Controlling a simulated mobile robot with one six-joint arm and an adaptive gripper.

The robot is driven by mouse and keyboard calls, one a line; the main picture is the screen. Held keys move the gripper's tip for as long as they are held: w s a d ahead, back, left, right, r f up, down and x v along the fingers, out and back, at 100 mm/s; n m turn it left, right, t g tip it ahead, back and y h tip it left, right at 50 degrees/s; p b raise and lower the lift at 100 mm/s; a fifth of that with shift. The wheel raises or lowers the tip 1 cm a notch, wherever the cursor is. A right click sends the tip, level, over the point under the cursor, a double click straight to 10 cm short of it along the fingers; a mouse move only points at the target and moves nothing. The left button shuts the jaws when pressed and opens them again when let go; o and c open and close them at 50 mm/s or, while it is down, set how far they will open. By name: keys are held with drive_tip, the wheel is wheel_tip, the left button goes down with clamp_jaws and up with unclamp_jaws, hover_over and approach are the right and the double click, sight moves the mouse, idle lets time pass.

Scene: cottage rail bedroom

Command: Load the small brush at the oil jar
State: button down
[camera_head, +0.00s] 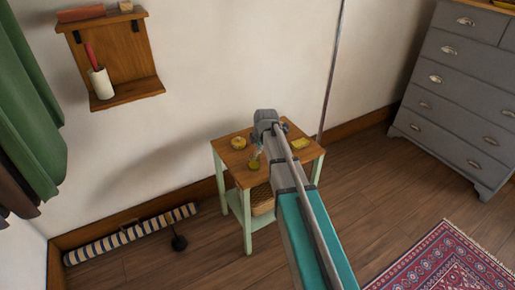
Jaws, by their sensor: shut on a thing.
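A small side table (224,156) with a brown wooden top and pale green legs stands against the wall. A small glass-like jar with yellow contents (254,164), which looks like the oil jar, stands near its front edge. My arm reaches over the table from the lower right. My gripper (258,151) points down just above the jar, small and partly hidden by the arm. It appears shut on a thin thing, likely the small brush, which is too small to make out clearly. I cannot tell whether its tip is inside the jar.
A round yellowish tin (238,143) lies left on the tabletop and a yellow block (300,143) lies right. A wall shelf (126,92) holds a white cup (101,83) with a red-handled thing. A striped roll (130,236) lies on the floor. A grey dresser (452,90) stands right.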

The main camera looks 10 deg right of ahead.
drive_tip(key=shift+r+p, duration=2)
drive_tip(key=shift+r, duration=0.2)
drive_tip(key=shift+r, duration=0.1)
wheel_tip(320, 180, up, 11)
drive_tip(key=p, duration=1.1)
